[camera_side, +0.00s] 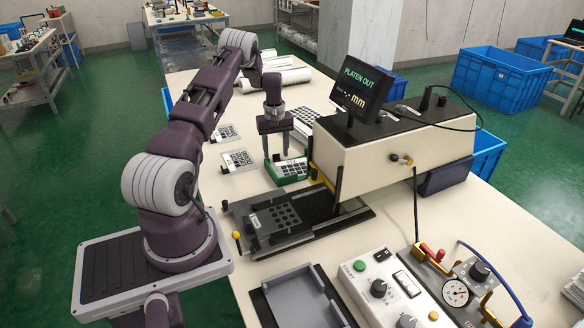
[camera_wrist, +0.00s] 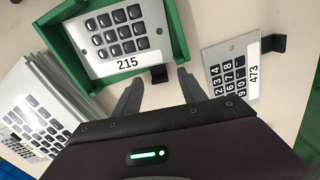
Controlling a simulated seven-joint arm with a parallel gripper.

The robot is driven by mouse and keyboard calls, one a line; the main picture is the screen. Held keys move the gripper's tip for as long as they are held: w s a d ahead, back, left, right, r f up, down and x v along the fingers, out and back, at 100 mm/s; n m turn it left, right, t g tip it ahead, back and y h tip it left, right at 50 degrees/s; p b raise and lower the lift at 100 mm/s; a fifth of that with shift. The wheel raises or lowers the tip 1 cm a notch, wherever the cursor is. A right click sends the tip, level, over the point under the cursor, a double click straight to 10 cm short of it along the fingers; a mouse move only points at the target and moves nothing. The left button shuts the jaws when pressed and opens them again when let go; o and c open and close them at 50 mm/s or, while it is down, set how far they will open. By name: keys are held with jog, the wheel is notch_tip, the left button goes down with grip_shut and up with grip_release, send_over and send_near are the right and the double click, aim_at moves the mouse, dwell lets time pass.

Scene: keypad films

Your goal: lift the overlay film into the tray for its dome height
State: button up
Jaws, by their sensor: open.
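An overlay film marked 215 (camera_wrist: 124,38), grey with dark keys, lies in a green tray (camera_wrist: 68,50). The green tray also shows in the side view (camera_side: 291,180). A small black tab (camera_wrist: 159,74) sticks out at the film's near edge. My gripper (camera_wrist: 159,78) is open and empty, with one finger on each side of that tab; I cannot tell whether they touch it. In the side view my gripper (camera_side: 276,154) points down over the green tray. A second film, marked 473 (camera_wrist: 232,72), lies on the table to the right in the wrist view, with its own black tab (camera_wrist: 273,43).
A stack of films (camera_wrist: 35,112) is at the left of the wrist view. A black platen (camera_side: 325,222) extends from a beige press (camera_side: 395,155), whose display (camera_side: 360,85) reads PLATEN OUT. An empty grey tray (camera_side: 300,300) and a control box (camera_side: 385,290) stand nearer the camera.

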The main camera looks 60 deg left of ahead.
jog(key=shift+f, duration=0.35)
grip_shut()
notch_tip(320, 180, up, 17)
notch_tip(320, 180, down, 8)
jog(key=s+d+n, duration=0.1)
jog(key=shift+n, duration=0.3)
